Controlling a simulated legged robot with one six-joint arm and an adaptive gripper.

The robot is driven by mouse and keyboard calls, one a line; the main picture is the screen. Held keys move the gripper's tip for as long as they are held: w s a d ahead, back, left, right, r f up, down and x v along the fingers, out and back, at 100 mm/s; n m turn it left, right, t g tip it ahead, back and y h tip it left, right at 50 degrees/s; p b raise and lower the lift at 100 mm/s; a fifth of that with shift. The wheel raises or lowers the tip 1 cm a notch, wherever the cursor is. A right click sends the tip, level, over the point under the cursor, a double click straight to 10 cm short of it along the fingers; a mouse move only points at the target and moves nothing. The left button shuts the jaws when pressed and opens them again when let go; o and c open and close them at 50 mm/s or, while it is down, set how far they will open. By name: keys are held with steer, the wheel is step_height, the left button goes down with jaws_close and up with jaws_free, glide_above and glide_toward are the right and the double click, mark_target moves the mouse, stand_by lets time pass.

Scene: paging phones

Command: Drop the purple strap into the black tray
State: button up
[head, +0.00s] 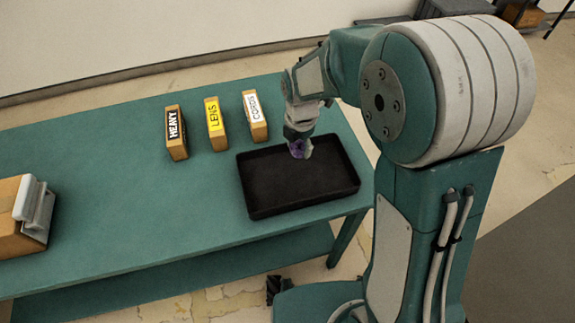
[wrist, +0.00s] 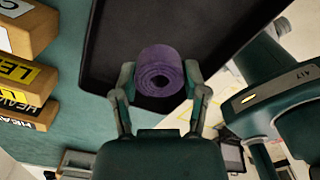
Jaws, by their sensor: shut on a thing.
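The purple strap (wrist: 160,72) is a rolled coil. My gripper (wrist: 160,80) is shut on it, with one finger on each side in the wrist view. In the head view my gripper (head: 299,145) points down over the black tray (head: 268,202), and a bit of the purple strap (head: 297,149) shows at its tip. The strap appears to be above the tray floor, but the exact height is hard to tell. In the wrist view the tray (wrist: 98,62) lies behind the strap. The tray looks empty otherwise.
Three labelled boxes stand left of the tray on the green table (head: 110,215): HEAVY (head: 176,133), LENS (head: 215,125) and CORDS (head: 254,117). A brown box with a phone-like grey piece (head: 35,208) is at the table's left. The table between is clear.

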steer(key=shift+d+f, duration=0.1)
steer(key=shift+d, duration=0.15)
glide_above(300, 172)
steer(key=f, duration=0.4)
steer(key=shift+s+d+f, duration=0.1)
steer(key=shift+d+f, duration=0.1)
steer(key=shift+f, duration=0.1)
steer(key=shift+a+f, duration=0.4)
steer(key=shift+f, duration=0.15)
steer(key=shift+d, duration=0.35)
steer(key=o, duration=0.9)
steer(key=shift+d, duration=0.15)
steer(key=shift+a, duration=0.35)
steer(key=shift+r, duration=0.1)
